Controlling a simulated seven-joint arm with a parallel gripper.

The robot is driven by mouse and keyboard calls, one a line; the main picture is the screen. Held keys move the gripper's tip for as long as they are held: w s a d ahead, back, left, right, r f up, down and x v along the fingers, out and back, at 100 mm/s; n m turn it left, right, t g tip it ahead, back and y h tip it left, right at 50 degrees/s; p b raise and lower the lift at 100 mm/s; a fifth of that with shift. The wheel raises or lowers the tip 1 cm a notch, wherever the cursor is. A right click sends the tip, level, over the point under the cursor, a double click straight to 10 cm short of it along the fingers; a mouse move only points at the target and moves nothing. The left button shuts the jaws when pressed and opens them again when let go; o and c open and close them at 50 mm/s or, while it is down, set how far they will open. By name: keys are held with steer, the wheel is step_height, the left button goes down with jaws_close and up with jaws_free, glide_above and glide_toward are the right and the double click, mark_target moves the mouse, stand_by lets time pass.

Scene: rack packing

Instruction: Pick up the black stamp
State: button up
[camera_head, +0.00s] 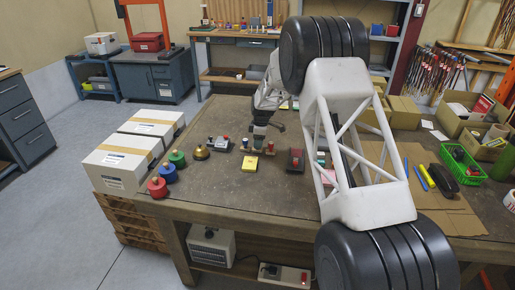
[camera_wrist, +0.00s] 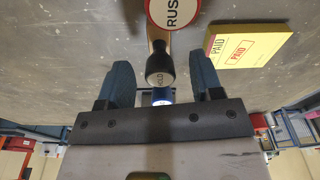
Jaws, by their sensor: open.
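The black stamp (camera_wrist: 160,70), with grey lettering that seems to read "HOLD", shows in the wrist view between the two fingers of my gripper (camera_wrist: 160,62). The fingers are open, one on each side of it, with visible gaps. A round white and red stamp top reading "RUSH" (camera_wrist: 172,10) is just beyond it. A blue and white piece (camera_wrist: 162,95) shows behind the black stamp, close to my palm. In the head view, my gripper (camera_head: 262,128) is low over the workbench, behind the yellow pad (camera_head: 249,165). I cannot clearly pick out the black stamp there.
The yellow "PAID" pad (camera_wrist: 247,40) lies right of the fingers. A dark red and black item (camera_head: 295,159) is nearby. A gold bell (camera_head: 201,152) and red, blue and green round items stand left. White boxes (camera_head: 122,160) are beside the bench. The bench's front middle is clear.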

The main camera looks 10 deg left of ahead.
steer(key=shift+f, duration=0.5)
steer(key=c, duration=1)
steer(key=shift+r, duration=0.15)
steer(key=shift+r, duration=1.4)
steer(key=shift+s+r, duration=0.2)
steer(key=shift+r, duration=0.1)
steer(key=s+d, duration=0.2)
steer(key=s, duration=0.5)
steer(key=s+d+r, duration=0.1)
steer(key=s+d, duration=0.2)
steer(key=s, duration=0.4)
steer(key=shift+s+d+r, duration=0.15)
steer(key=shift+s+d, duration=0.1)
steer(key=shift+d, duration=0.1)
